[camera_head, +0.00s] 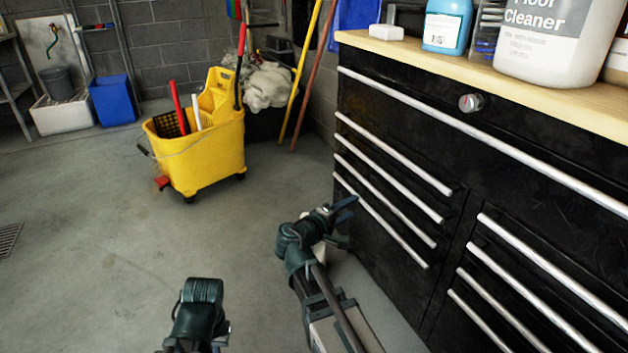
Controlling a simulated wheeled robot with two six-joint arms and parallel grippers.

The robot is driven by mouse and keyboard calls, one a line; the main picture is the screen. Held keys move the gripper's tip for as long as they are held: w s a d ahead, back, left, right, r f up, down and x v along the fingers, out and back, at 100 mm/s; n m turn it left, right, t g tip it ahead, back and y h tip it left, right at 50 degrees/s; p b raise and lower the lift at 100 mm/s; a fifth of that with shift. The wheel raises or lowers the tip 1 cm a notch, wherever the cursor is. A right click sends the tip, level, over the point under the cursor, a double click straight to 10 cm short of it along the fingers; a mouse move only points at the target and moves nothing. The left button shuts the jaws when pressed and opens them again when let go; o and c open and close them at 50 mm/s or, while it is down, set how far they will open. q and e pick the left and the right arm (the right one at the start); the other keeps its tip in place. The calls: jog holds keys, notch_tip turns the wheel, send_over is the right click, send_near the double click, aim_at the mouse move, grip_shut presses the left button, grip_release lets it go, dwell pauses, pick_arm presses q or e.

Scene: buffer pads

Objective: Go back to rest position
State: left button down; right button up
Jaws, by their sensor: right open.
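My right gripper (343,224) is open and empty, low in front of the black drawer cabinet (400,110). Its fingers point toward the cabinet's lower left drawers. I cannot tell whether it touches the cabinet front. My left arm (198,315) shows only in part at the bottom of the head view, and its gripper fingers cannot be seen.
The cabinet's wooden top (480,62) holds a white floor cleaner jug (550,45), a blue bottle (447,25) and a small white block (386,32). A yellow mop bucket (210,155) stands on the floor at back left. The concrete floor (90,240) at left is clear.

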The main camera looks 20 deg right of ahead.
jog(key=s+a+f+g+y+p, duration=0.35)
jog(key=s+a+y+p, duration=0.4)
jog(key=a, duration=0.65)
jog(key=s+a+f+g+y+p, duration=0.2)
jog(key=s+a+g+y+p, duration=0.25)
jog(key=s+a, duration=0.75)
notch_tip(320, 180, up, 37)
jog(key=w+a+y+p, duration=0.1)
jog(key=a+p, duration=0.1)
jog(key=p, duration=3.6)
jog(key=shift+w+a+r+m+t, duration=0.2)
jog(key=shift+a+m+t, duration=0.1)
jog(key=shift+a+m, duration=0.1)
jog(key=shift+d, duration=0.1)
